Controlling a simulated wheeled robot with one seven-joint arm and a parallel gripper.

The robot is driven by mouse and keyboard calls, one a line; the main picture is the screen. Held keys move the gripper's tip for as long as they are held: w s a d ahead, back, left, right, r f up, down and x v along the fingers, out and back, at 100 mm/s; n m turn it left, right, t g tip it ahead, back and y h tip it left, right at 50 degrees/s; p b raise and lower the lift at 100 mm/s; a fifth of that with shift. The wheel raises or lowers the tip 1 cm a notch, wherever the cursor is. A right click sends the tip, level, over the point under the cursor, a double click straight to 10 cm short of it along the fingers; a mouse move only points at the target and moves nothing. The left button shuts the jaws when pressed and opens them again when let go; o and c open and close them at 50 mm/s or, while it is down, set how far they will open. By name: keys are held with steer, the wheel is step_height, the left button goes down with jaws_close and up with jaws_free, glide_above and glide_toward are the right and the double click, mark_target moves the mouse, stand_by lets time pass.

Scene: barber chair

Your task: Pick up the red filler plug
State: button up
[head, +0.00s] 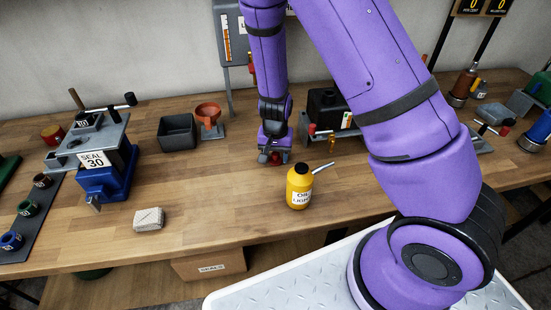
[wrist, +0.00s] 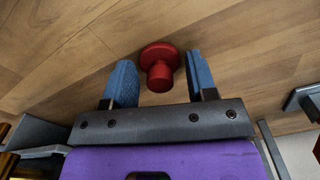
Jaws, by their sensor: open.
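The red filler plug (wrist: 159,68) stands on the wooden bench in the wrist view, with a wide round flange and a narrower round knob. My gripper (wrist: 158,75) is open, with one blue finger on each side of the plug and a gap on both sides. In the head view my gripper (head: 273,157) is low over the bench. A bit of the red plug (head: 276,158) shows there between the fingers, and the rest of it is hidden.
A yellow oil can (head: 300,187) stands just front right of my gripper. A black machine (head: 327,108) is close on the right. A grey bin (head: 177,131) and an orange funnel (head: 208,112) are on the left. The bench front is mostly clear.

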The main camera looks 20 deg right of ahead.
jaws_close()
steer(key=shift+r, duration=0.1)
